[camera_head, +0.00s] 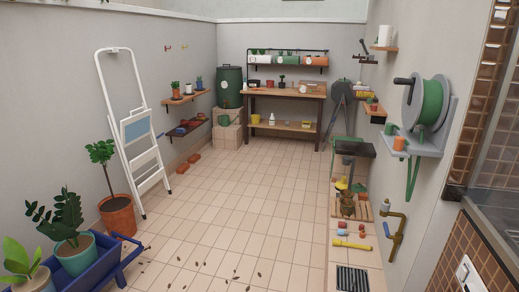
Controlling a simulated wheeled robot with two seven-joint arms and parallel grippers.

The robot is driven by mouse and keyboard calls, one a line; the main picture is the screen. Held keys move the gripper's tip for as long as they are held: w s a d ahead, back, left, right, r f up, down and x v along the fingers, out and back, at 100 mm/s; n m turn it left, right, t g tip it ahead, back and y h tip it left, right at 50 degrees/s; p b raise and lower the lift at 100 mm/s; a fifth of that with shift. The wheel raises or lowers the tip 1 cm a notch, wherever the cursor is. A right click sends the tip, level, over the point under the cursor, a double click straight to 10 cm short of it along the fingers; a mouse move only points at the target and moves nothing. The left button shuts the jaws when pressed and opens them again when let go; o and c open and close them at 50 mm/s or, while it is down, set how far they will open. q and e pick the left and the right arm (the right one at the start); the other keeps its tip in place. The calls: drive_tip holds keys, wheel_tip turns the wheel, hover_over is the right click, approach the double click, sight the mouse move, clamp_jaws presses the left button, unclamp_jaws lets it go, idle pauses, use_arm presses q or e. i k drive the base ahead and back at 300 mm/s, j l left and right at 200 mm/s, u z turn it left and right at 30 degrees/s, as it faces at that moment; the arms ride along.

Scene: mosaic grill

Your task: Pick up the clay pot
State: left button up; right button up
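Several clay-coloured pots are in view, and I cannot tell which one the task means. A large terracotta pot (118,217) with a small leafy tree stands on the floor at the left. A small terracotta pot (176,92) with a plant sits on the upper left wall shelf. A small orange pot-like item (399,143) sits on the grey bracket under the hose reel at the right. Orange clay-coloured items (188,162) lie on the floor by the left wall, too small to identify. Neither of my grippers is in view.
A wooden workbench (284,91) stands at the back. A white stepladder (137,125) leans at the left, with a blue planter cart (110,262) in front. Low clutter and a floor grate (352,279) line the right side. The middle tiled floor (240,190) is mostly clear, with scattered leaves nearer.

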sight(347, 207)
drive_tip(key=l+z, duration=0.25)
drive_tip(key=j+u, duration=0.2)
drive_tip(key=i+j+u, duration=0.15)
drive_tip(key=i, duration=0.55)
drive_tip(key=i+j, duration=0.2)
drive_tip(key=i, duration=0.25)
drive_tip(key=i+j, duration=0.2)
drive_tip(key=i, duration=0.25)
drive_tip(key=i+j, duration=0.25)
drive_tip(key=i, duration=0.2)
drive_tip(key=i+l+z, duration=0.2)
drive_tip(key=i+z, duration=0.15)
drive_tip(key=i, duration=0.75)
drive_tip(key=i+j+z, duration=0.1)
drive_tip(key=i+z, duration=0.3)
drive_tip(key=i, duration=0.7)
drive_tip(key=i+j+z, duration=0.15)
drive_tip(key=i+z, duration=0.3)
drive_tip(key=i, duration=0.15)
drive_tip(key=i+j+z, duration=0.35)
drive_tip(key=i+z, duration=0.15)
drive_tip(key=i+j+z, duration=0.45)
drive_tip(key=i+j, duration=0.1)
